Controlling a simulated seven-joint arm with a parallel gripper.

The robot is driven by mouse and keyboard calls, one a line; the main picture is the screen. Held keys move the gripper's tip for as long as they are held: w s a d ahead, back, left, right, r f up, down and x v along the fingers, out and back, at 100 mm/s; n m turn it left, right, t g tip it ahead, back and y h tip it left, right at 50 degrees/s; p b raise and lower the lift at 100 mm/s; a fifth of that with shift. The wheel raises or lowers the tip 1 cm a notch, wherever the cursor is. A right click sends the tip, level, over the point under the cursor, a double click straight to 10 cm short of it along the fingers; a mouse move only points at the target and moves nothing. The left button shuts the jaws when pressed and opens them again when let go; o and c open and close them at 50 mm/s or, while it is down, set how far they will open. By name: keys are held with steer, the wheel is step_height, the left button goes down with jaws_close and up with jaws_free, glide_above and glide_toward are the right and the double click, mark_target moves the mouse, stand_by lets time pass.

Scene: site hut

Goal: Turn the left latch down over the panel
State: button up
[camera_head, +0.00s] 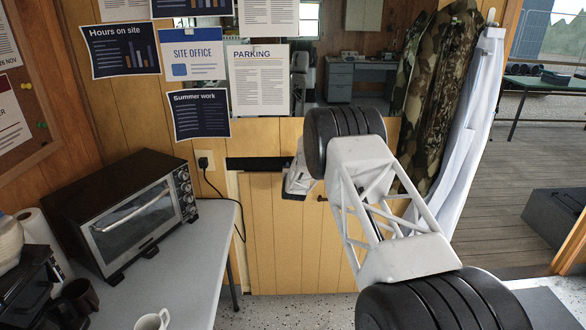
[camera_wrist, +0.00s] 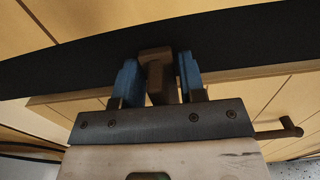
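The left latch (camera_wrist: 157,72) is a brown block in the wrist view. It lies between the two blue fingers of my gripper (camera_wrist: 162,78), very near or touching both. Whether they press on it is unclear, and its lower end is partly hidden by the hand. It appears upright, across the edge between a black strip (camera_wrist: 60,67) and the wooden panel (camera_wrist: 240,97). In the head view, the panel (camera_head: 272,235) is under the dark strip, and my arm hides the latch and fingertips.
A second brown latch or handle (camera_wrist: 280,131) shows at the right of the wrist view, lying nearly level. A counter (camera_head: 190,270) with a toaster oven (camera_head: 135,220) and mugs stands left. A black cord (camera_head: 228,210) hangs beside the panel. Coats (camera_head: 440,90) hang at the right.

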steer(key=shift+s+r, duration=0.1)
steer(key=shift+s, duration=0.1)
stand_by(0.3)
steer(key=s, duration=0.7)
steer(key=shift+s, duration=0.15)
stand_by(0.5)
stand_by(0.4)
steer(key=s+d+r+n+g, duration=0.35)
steer(key=s+r+n, duration=0.55)
steer(key=r, duration=0.5)
steer(key=s+d+r+n+g, duration=0.25)
steer(key=s+r+n, duration=0.3)
steer(key=s, duration=0.45)
steer(key=s+d+r+n+g, duration=0.25)
steer(key=s+r+n, duration=0.3)
steer(key=s, duration=0.55)
steer(key=s+d+n+g, duration=0.3)
steer(key=s+n, duration=0.5)
steer(key=s, duration=1.5)
steer(key=s+d+n+g, duration=0.3)
steer(key=s+n, duration=0.5)
steer(key=s, duration=1.5)
steer(key=shift+s+d+g, duration=0.15)
steer(key=shift+d+g, duration=0.05)
steer(key=shift+g, duration=0.25)
